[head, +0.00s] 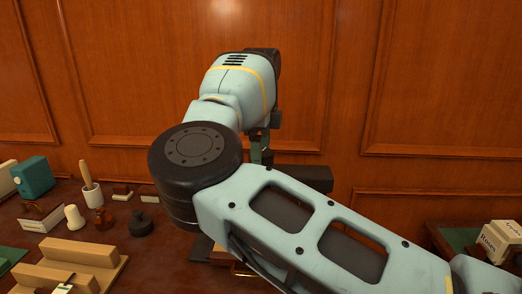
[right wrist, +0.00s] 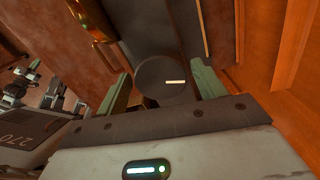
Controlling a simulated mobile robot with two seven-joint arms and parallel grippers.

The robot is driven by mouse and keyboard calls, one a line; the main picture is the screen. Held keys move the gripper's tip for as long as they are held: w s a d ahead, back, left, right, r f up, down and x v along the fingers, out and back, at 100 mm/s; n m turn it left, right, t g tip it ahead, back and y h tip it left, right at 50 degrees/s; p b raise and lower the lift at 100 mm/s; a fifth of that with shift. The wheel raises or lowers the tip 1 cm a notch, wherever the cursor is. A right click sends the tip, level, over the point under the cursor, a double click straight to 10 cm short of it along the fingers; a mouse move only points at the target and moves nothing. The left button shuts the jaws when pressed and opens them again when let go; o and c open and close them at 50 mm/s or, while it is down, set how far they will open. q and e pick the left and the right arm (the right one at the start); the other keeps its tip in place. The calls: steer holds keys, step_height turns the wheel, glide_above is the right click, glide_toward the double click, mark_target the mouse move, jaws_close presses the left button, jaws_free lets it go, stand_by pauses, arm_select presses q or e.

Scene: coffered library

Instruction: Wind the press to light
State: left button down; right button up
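In the right wrist view, a dark round knob (right wrist: 160,82) with a short pale line on its face sits between the two green fingers of my right gripper (right wrist: 163,84). Behind the knob is a dark upright panel (right wrist: 150,25). In the head view my right arm crosses the middle and hides most of the press; a dark bar (head: 316,179) shows behind it. I cannot make out a light on the press. My left gripper is not clearly in view.
A labelled carton (head: 502,240) stands far right. Wood panelling rises behind.

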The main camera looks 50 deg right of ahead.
steer(key=c, duration=0.8)
